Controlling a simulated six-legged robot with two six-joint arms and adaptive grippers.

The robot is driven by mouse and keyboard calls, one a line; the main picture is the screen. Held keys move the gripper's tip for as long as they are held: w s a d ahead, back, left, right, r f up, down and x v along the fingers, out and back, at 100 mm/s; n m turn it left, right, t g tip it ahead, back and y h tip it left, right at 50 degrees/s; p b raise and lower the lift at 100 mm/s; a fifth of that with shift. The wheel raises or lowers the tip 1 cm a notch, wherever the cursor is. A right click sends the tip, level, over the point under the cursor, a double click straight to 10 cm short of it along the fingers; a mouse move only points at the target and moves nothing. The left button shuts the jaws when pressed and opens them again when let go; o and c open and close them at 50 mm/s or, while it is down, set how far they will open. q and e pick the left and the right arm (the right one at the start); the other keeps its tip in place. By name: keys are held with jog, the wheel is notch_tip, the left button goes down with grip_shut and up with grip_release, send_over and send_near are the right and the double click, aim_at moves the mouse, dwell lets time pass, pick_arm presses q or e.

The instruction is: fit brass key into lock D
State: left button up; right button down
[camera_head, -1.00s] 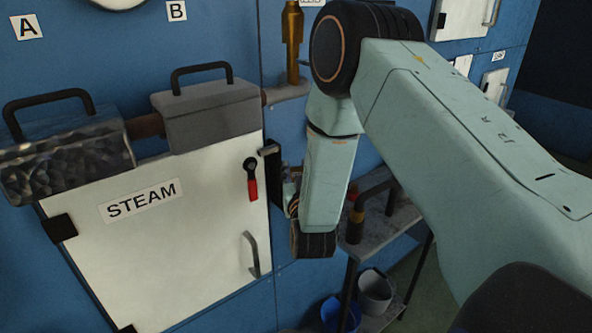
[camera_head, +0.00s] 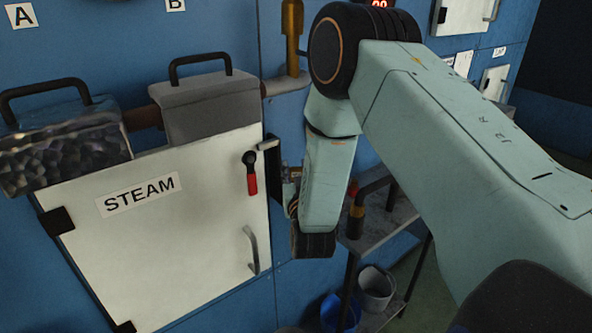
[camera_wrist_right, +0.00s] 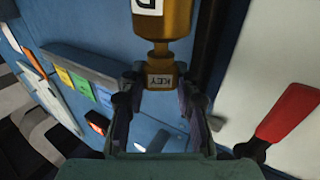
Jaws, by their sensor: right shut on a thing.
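In the right wrist view, the brass key (camera_wrist_right: 160,80), marked KEY, is between the two fingers of my right gripper (camera_wrist_right: 157,92), which is shut on it. Directly above it in that view is the brass cylinder of lock D (camera_wrist_right: 162,18), with a white D label. The key's top end lines up with the cylinder's narrow neck and seems to meet it; I cannot tell whether it is inside. In the head view, my right gripper (camera_head: 290,180) is at the right edge of the STEAM door, mostly hidden behind my forearm. My left gripper is not in view.
The white STEAM door (camera_head: 175,240) has a red-handled lever (camera_head: 251,175), close beside my right gripper. A grey shelf stand (camera_head: 385,228) with bottles is right of my wrist, with a blue bucket (camera_head: 338,312) and a grey bucket (camera_head: 376,288) below.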

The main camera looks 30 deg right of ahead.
jog(key=shift+f+b, duration=0.65)
jog(key=shift+f, duration=0.25)
jog(key=c, duration=0.9)
grip_release()
jog(key=shift+s, duration=0.1)
jog(key=v, duration=1.2)
